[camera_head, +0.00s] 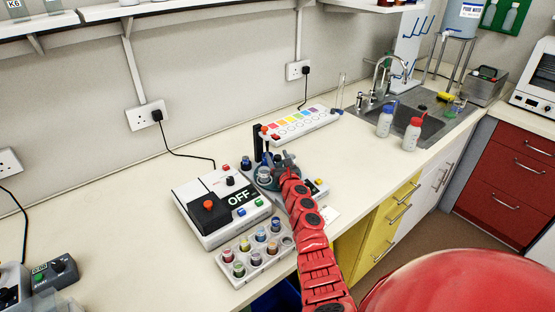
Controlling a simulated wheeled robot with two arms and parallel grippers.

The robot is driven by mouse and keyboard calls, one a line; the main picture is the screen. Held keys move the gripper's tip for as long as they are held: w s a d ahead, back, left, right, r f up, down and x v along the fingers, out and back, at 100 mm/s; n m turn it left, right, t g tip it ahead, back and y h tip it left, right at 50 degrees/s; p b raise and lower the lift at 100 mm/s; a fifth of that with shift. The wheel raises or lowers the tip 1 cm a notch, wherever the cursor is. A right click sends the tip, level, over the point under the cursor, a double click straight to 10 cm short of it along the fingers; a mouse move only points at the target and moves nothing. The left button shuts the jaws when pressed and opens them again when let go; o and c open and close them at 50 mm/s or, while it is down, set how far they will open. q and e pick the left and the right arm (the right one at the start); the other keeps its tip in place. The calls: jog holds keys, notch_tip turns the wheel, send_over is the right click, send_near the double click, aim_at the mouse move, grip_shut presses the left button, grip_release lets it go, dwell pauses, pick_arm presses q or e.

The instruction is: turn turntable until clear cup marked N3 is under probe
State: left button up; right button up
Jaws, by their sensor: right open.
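The turntable (261,187) is a dark, blue-grey round device on the bench, partly hidden behind my right arm. A clear cup (264,173) stands on it. Its marking is too small to read, so I cannot tell which cup is N3. A dark upright post (257,142) rises behind the turntable. The probe tip cannot be made out. My right gripper (281,161) is open at the turntable's far right side, close to its rim. Whether it touches anything cannot be told. My left gripper is out of view.
A rack of coloured-capped vials (257,258) is in front. A strip with coloured squares (300,122) lies behind. Two wash bottles (411,134) stand by the sink (433,122).

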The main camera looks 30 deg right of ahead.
jog(key=shift+c, duration=0.2)
grip_shut()
dwell(1.2)
